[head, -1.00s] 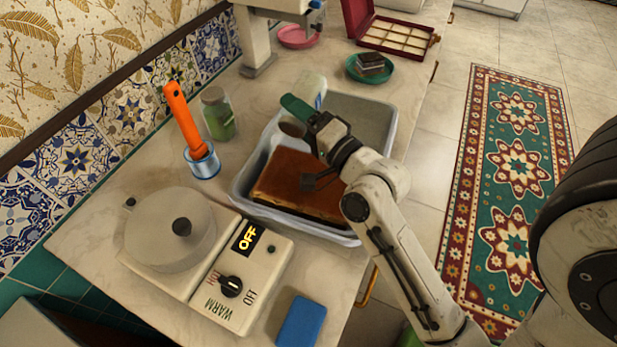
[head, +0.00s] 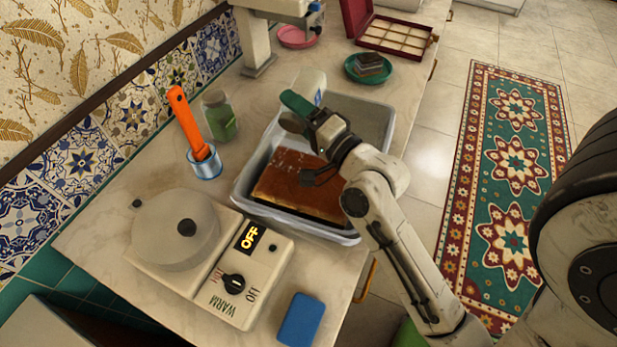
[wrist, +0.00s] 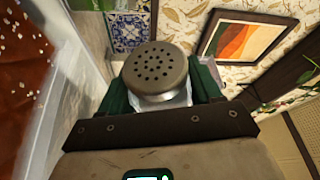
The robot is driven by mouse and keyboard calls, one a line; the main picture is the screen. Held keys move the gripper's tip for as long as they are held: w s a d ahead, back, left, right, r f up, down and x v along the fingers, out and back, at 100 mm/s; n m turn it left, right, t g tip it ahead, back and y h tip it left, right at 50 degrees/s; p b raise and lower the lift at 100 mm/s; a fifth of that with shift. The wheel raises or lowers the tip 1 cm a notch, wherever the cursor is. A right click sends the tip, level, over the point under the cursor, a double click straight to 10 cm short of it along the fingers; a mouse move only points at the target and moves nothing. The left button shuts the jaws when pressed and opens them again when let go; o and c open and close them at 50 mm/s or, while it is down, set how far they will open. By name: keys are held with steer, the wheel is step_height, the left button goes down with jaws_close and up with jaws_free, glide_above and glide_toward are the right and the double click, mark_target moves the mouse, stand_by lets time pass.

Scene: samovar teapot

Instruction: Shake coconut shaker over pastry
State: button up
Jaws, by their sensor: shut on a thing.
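The coconut shaker (head: 292,122) has a grey-brown perforated lid and a pale body. It is tipped lid-down above the pastry. My gripper (head: 300,105) is shut on its body, one green finger hiding much of it. In the wrist view the shaker's round holed lid (wrist: 158,72) shows between the green fingers. The pastry (head: 306,196) is a flat brown slab in a pale tub (head: 375,112). White flakes lie on its far part. The wrist view shows the brown pastry surface (wrist: 18,100) at the left with scattered white flakes.
A warmer (head: 210,270) reading OFF with a pot stands at the left front. An orange-handled tool (head: 188,122) in a metal cup and a green-filled jar (head: 219,118) stand left of the tub. A blue block (head: 300,320) lies at the counter's front.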

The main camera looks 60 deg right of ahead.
step_height(320, 180, down, 3)
steer(key=shift+r+b, duration=0.1)
steer(key=shift+b, duration=1.05)
steer(key=shift+r, duration=0.15)
steer(key=shift+a+r+p, duration=0.15)
steer(key=shift+a+p, duration=0.35)
steer(key=shift+p, duration=0.15)
steer(key=shift+s+a+p, duration=0.2)
steer(key=shift+a+p, duration=0.65)
steer(key=shift+a, duration=0.6)
steer(key=shift+s+a+p, duration=0.2)
steer(key=shift+a+p, duration=0.6)
steer(key=shift+a, duration=0.6)
